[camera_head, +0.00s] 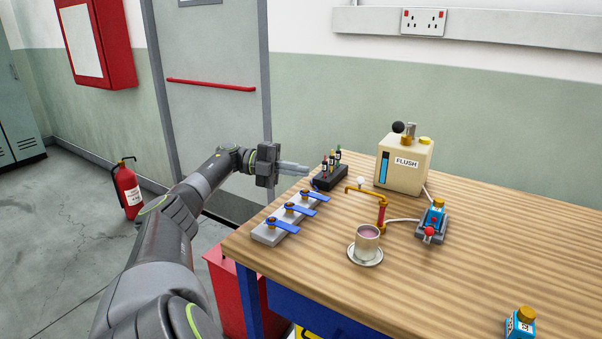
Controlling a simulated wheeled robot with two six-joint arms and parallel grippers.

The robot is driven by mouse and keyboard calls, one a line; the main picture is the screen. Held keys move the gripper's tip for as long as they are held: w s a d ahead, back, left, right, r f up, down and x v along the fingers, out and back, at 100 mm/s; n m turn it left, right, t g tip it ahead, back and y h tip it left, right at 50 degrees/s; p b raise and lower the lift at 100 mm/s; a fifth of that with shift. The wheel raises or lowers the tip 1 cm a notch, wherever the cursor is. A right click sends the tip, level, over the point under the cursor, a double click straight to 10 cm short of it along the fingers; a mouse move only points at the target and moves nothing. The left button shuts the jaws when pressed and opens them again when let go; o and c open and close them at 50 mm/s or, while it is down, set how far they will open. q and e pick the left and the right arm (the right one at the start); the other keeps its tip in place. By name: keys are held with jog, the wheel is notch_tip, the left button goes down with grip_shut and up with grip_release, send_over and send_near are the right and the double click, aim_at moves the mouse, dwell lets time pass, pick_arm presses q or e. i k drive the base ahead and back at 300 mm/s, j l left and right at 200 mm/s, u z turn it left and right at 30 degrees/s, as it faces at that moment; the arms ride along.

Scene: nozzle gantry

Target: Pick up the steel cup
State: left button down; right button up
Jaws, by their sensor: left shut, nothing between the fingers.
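The steel cup (366,241) stands upright on a round saucer (365,256) near the front middle of the wooden table. Pinkish contents show inside it. My left gripper (294,168) is shut and empty, pointing right, at the table's far left end beside the small rack. It is up and left of the cup in the picture, well apart from it. My right gripper is not in view.
A yellow tap with a red body (382,212) stands just behind the cup. A grey block with blue levers (287,218) lies to its left. The black rack (329,177), FLUSH box (404,162) and blue bottle (434,216) stand behind. The right front tabletop is mostly clear.

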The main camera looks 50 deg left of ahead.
aim_at(367, 235)
jog(key=k+j, duration=0.2)
jog(key=j, duration=0.2)
jog(key=k+j, duration=0.2)
jog(key=j, duration=0.2)
jog(key=k+j, duration=0.2)
jog(key=j, duration=0.2)
